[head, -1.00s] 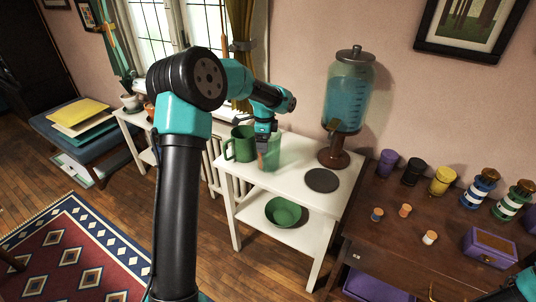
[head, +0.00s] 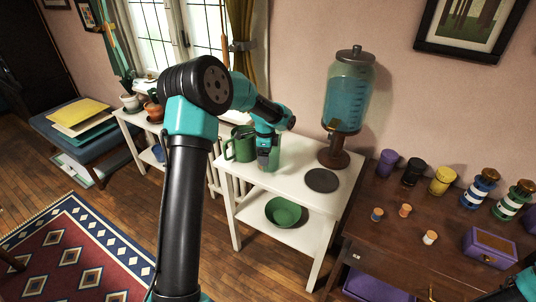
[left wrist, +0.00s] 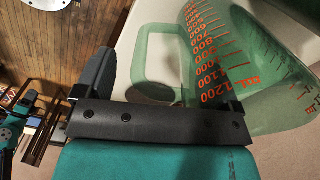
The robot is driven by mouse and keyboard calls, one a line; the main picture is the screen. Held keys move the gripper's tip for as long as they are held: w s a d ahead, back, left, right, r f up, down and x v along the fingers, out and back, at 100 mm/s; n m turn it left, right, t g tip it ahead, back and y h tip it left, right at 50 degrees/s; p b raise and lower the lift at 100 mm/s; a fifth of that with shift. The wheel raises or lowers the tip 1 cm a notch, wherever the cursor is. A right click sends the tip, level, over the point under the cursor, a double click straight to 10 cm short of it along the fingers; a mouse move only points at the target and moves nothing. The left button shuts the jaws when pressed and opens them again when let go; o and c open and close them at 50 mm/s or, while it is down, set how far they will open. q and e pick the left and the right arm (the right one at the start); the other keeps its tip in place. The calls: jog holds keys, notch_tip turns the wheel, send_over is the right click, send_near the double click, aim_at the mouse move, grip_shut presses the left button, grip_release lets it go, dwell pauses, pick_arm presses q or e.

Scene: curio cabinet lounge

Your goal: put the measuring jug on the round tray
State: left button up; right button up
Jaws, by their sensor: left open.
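The measuring jug (head: 275,161) is clear green and stands on the white table, partly hidden behind my left gripper (head: 267,147). In the left wrist view the jug (left wrist: 277,100) fills the right side, with red volume marks and a loop handle (left wrist: 140,58). My left gripper (left wrist: 158,60) is open, with the handle showing between its fingers. The right finger shows dark behind the red marks; I cannot tell whether it touches the jug. The round tray (head: 322,180) is a dark grey disc on the same table, right of the jug, with nothing on it. My right gripper is not visible.
A green mug (head: 240,146) stands close left of the jug. A tall blue-filled dispenser (head: 346,105) on a brown stand rises behind the tray. A green bowl (head: 284,211) sits on the lower shelf. A brown cabinet (head: 390,230) with jars stands to the right.

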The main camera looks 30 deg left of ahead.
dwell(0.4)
pick_arm(q)
jog(key=c, duration=1.4)
jog(key=shift+r, duration=0.1)
jog(key=shift+r, duration=1.75)
jog(key=s+d+r, duration=0.1)
jog(key=s+d, duration=0.8)
jog(key=s, duration=0.4)
jog(key=shift+r, duration=0.15)
